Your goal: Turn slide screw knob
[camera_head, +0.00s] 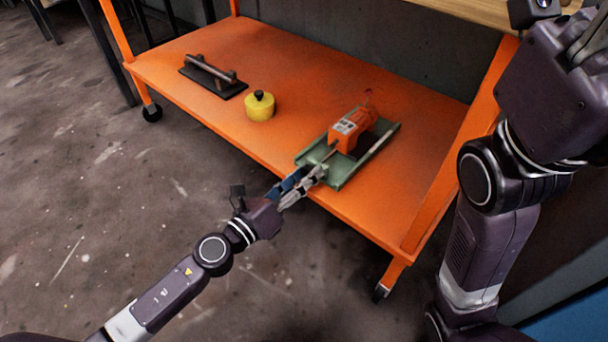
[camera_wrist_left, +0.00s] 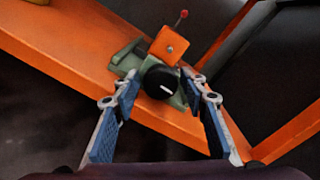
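The slide screw has a green base (camera_head: 349,174) with an orange block (camera_head: 350,131) on it, and sits on the orange lower shelf of a cart. Its round black knob (camera_wrist_left: 160,82) with a white line faces me in the left wrist view. The knob is hidden by the fingers in the head view. My left gripper (camera_head: 308,176) is at the near end of the slide screw. In the left wrist view its fingers are spread open, one on each side of the knob, with visible gaps. My right arm is raised at the right; its fingertips are out of frame.
A yellow round container (camera_head: 260,107) with a black top stands left of the slide screw on the shelf (camera_head: 290,150). A black plate with a metal bar (camera_head: 211,72) lies further left. Orange cart legs (camera_head: 462,150) rise at the corners. The floor in front is clear.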

